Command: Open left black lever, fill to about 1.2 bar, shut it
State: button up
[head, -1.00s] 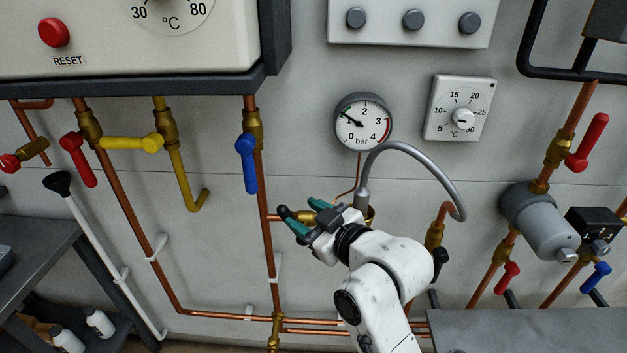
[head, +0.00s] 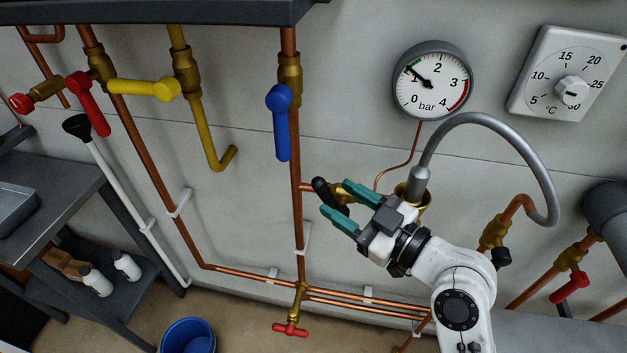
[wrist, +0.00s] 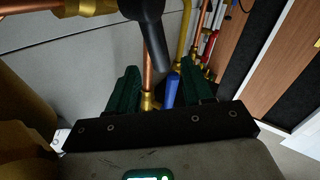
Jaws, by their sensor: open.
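The left black lever (head: 321,187) sits on a brass valve (head: 347,198) to the right of the blue lever's pipe. My gripper (head: 336,197) is open, with its teal fingers on either side of this lever. In the wrist view the black lever (wrist: 151,30) hangs down toward the gap between the open fingers (wrist: 158,70); I cannot tell whether they touch. The round pressure gauge (head: 432,82) has its needle pointing just past 1 bar, at the green band. A second black handle (head: 501,258) is on the brass valve at the hose's right end.
A grey hose (head: 520,150) arches above my wrist. A blue lever (head: 279,125), yellow lever (head: 145,89) and red lever (head: 88,104) are to the left. A thermostat (head: 570,80) is on the wall at right. A blue bucket (head: 188,337) stands on the floor.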

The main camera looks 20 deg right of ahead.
aim_at(313, 181)
jog(key=x, duration=0.2)
jog(key=p+x, duration=0.1)
jog(key=x, duration=0.3)
jog(key=shift+r+p, duration=0.3)
jog(key=shift+p, duration=0.05)
jog(key=shift+w+a+f, duration=0.15)
jog(key=shift+w+a, duration=0.15)
jog(key=shift+w, duration=0.35)
grip_shut()
